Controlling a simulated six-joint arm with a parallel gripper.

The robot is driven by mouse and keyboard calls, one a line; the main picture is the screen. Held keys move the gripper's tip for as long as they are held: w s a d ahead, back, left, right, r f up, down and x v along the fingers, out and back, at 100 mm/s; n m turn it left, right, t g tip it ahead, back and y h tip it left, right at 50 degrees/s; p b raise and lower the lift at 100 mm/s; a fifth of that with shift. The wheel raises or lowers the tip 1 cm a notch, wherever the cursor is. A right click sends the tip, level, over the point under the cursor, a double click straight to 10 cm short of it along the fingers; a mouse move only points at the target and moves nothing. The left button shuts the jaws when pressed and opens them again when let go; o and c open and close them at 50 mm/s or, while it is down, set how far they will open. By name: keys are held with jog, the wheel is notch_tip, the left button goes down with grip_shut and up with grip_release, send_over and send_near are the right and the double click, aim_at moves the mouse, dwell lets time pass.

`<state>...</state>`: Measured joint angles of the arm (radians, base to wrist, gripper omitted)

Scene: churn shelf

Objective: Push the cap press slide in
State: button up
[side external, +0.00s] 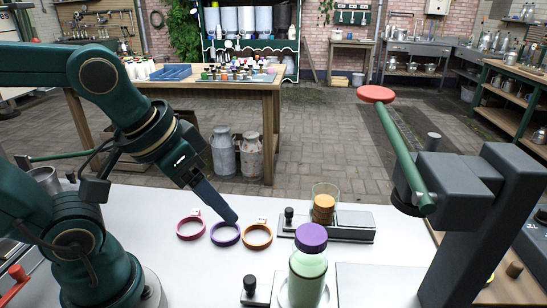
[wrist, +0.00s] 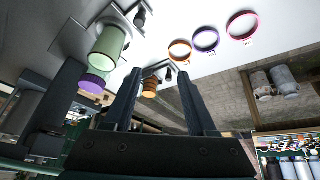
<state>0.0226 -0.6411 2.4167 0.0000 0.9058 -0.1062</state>
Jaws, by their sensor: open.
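A pale green bottle (side external: 308,278) with a purple cap (side external: 311,236) stands upright on the front slide, whose black knob (side external: 249,284) is at its left. The dark press (side external: 495,215) stands to the right, its green lever (side external: 402,150) raised with a red knob (side external: 376,94). The bottle is left of the press head, not under it. My gripper (side external: 232,217) points down above the rings, left of the slides, touching nothing I can see. In the wrist view my gripper (wrist: 159,75) is open and empty; the bottle (wrist: 108,48) shows at upper left.
Behind the bottle a second slide (side external: 350,236) with a black knob (side external: 289,214) bears a clear jar with orange discs (side external: 323,208). Pink (side external: 191,228), purple (side external: 225,240) and orange (side external: 257,236) rings lie on the white table. The table's left front (side external: 190,280) is clear.

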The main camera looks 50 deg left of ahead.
notch_tip(320, 180, down, 3)
jog(key=w+d+g, duration=0.2)
jog(key=g, duration=0.3)
send_over(250, 279)
jog(key=shift+m, duration=0.4)
notch_tip(250, 279, down, 4)
jog(key=shift+w+a+f, duration=0.1)
jog(key=shift+w+a, duration=0.05)
jog(key=shift+s+f, duration=0.2)
jog(key=shift+f, duration=2.6)
grip_shut()
